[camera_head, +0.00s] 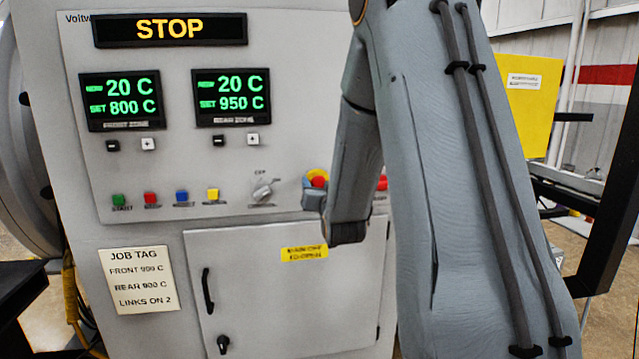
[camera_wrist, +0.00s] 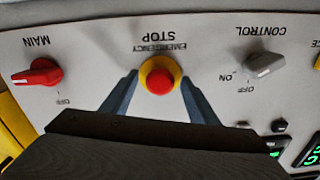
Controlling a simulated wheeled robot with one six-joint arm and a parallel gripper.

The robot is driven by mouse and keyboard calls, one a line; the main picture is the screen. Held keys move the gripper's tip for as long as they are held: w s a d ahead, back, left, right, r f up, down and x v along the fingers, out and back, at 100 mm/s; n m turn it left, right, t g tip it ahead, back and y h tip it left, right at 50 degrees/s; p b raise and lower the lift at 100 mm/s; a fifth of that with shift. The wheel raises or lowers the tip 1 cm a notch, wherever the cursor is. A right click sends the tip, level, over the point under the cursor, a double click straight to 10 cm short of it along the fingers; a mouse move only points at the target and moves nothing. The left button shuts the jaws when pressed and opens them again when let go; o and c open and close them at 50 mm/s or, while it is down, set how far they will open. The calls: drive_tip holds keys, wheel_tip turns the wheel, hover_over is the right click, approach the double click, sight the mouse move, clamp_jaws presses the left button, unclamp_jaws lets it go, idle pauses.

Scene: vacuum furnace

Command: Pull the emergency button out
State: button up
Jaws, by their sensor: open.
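The emergency button is a red round button with a yellow collar on the grey control panel. In the wrist view the emergency button (camera_wrist: 160,80) lies between the tips of my gripper (camera_wrist: 160,92), under the upside-down label "EMERGENCY STOP". The two fingers stand apart, one on each side of it; I cannot tell whether they touch the collar. In the head view the emergency button (camera_head: 317,179) shows only in part, with my arm covering the area to its right. The display (camera_head: 170,30) reads "STOP".
A grey control knob (camera_head: 263,190) sits left of the button, and the red main switch (camera_wrist: 38,74) is on its other side. Coloured push buttons (camera_head: 166,198) line the panel. A cabinet door (camera_head: 290,320) with a black handle is below. A yellow board (camera_head: 528,105) stands at right.

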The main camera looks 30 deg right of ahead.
drive_tip(key=shift+w, duration=0.2)
clamp_jaws()
drive_tip(key=shift+b+v, duration=0.4)
drive_tip(key=shift+v, duration=0.4)
unclamp_jaws()
drive_tip(key=shift+s, duration=0.1)
drive_tip(key=b+v, duration=0.2)
drive_tip(key=v, duration=0.5)
drive_tip(key=shift+s, duration=0.35)
